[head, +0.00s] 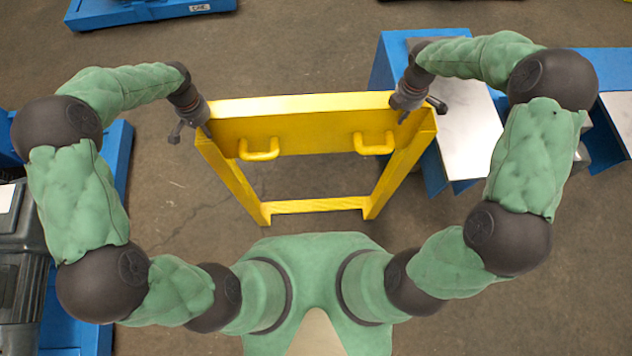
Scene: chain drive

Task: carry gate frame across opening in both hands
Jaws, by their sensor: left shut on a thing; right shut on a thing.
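The yellow gate frame (305,140) is in front of me in the head view, with a wide top panel, two side legs and a lower crossbar. Two yellow loop handles, a left one (259,150) and a right one (374,144), stick out from its panel. My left gripper (195,130) is shut on the frame's upper left corner. My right gripper (409,110) is shut on its upper right corner. The fingertips are partly hidden against the frame. The frame looks about level from side to side; I cannot tell whether its legs touch the floor.
A blue stand with a pale top plate (468,140) is close behind the frame's right side. More blue structure (612,75) is at the right edge. A dark grey machine (20,270) on a blue base is at the left. A blue base (150,8) lies at top left. Bare floor (290,55) lies beyond the frame.

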